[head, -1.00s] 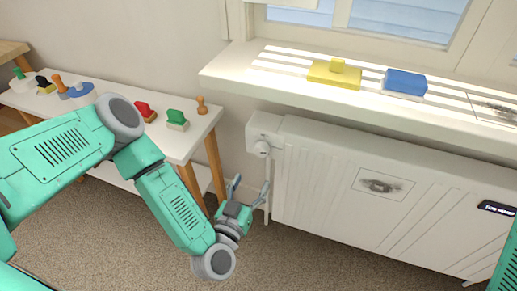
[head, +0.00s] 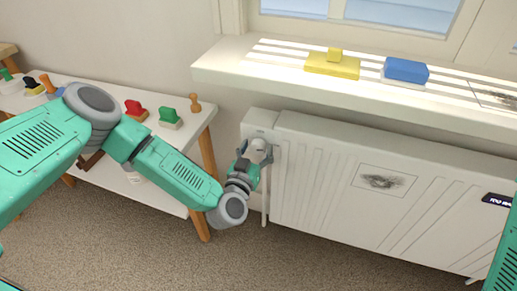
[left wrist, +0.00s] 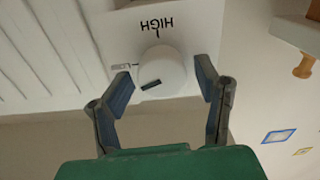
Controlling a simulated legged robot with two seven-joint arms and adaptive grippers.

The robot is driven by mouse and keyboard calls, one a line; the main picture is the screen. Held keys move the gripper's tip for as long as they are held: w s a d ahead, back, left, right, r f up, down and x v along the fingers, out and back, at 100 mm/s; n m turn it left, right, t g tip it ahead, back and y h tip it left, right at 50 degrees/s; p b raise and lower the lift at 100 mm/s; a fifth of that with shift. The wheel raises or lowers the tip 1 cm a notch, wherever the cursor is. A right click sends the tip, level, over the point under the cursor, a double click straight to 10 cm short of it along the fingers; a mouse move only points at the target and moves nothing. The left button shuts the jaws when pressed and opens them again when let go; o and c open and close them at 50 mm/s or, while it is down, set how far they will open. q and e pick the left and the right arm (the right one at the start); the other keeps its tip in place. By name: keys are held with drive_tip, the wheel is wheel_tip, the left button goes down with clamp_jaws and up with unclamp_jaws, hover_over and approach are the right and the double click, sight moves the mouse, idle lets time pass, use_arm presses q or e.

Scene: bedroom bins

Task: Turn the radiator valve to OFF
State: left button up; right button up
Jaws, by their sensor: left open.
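The radiator valve (head: 259,147) is a white round knob at the radiator's upper left corner. In the left wrist view the knob (left wrist: 163,68) has a dark pointer bar on its lower left side. An upside-down HIGH label is above it; a smaller label at its left is unreadable. My left gripper (head: 254,156) is at the valve, partly covering it. In the left wrist view its open fingers (left wrist: 164,80) stand on either side of the knob; whether they touch it I cannot tell.
The white radiator (head: 330,200) hangs under a windowsill (head: 280,75) with yellow (head: 332,64) and blue (head: 405,71) blocks. A low white table (head: 185,140) with several small items stands left. Carpet in front is clear.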

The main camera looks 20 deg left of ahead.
use_arm(q)
drive_tip(key=shift+a+f, duration=0.1)
drive_tip(key=shift+a, duration=0.45)
drive_tip(key=c, duration=1.1)
drive_tip(key=shift+d, duration=0.5)
drive_tip(key=shift+c, duration=0.2)
drive_tip(key=shift+a+n, duration=0.25)
drive_tip(key=shift+n, duration=0.55)
drive_tip(key=shift+a+n, duration=0.1)
drive_tip(key=shift+n, duration=0.7)
drive_tip(key=n, duration=0.3)
drive_tip(key=shift+n, duration=0.3)
drive_tip(key=n, duration=0.2)
drive_tip(key=shift+w+n, duration=0.1)
drive_tip(key=shift+n, duration=0.3)
drive_tip(key=shift+n+b, duration=0.5)
drive_tip(key=shift+n, duration=1.7)
use_arm(e)
drive_tip(key=shift+a+f, duration=0.2)
drive_tip(key=shift+f, duration=0.2)
